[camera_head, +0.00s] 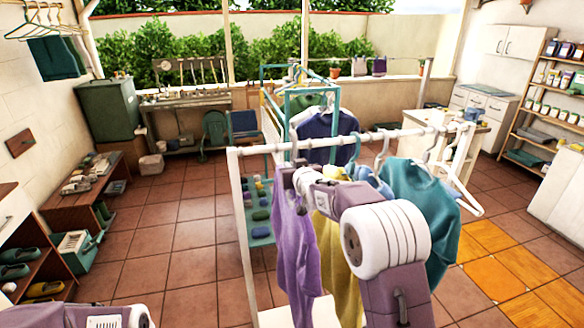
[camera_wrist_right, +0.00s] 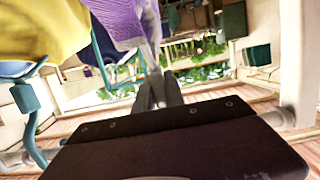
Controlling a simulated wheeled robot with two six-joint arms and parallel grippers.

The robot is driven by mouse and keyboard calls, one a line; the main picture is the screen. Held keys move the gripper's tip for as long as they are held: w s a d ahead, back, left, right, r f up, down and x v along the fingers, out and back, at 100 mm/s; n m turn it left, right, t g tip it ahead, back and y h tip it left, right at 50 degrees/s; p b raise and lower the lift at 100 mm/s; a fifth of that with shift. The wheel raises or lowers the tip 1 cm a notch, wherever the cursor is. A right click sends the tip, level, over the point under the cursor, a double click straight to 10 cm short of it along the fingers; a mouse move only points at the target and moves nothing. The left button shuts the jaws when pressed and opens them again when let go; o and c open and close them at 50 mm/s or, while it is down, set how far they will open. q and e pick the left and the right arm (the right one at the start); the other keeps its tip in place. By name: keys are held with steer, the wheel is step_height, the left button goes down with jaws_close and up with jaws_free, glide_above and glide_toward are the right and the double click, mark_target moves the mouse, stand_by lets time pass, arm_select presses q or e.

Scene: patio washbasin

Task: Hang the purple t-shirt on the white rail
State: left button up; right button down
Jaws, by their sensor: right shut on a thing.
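The purple t-shirt (camera_head: 293,232) hangs upright on a hanger near the left end of the white rail (camera_head: 330,141). It also shows at the top of the right wrist view (camera_wrist_right: 128,22). My right gripper (camera_head: 298,180) is just below the rail, shut on the hanger at the shirt's neck. In the right wrist view its fingers (camera_wrist_right: 157,92) meet at the pale hanger. I cannot tell whether the hook rests on the rail. My left gripper is not in view; only part of my left arm shows at bottom left.
A yellow garment (camera_head: 328,246) and a teal shirt (camera_head: 424,195) hang on the rail to the right, close to my right arm. Behind stands a teal-framed rack (camera_head: 312,93) with a dark blue shirt (camera_head: 327,130). Tiled floor to the left is open.

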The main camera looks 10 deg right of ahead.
steer(key=shift+f+b, duration=1.05)
steer(key=shift+f, duration=0.2)
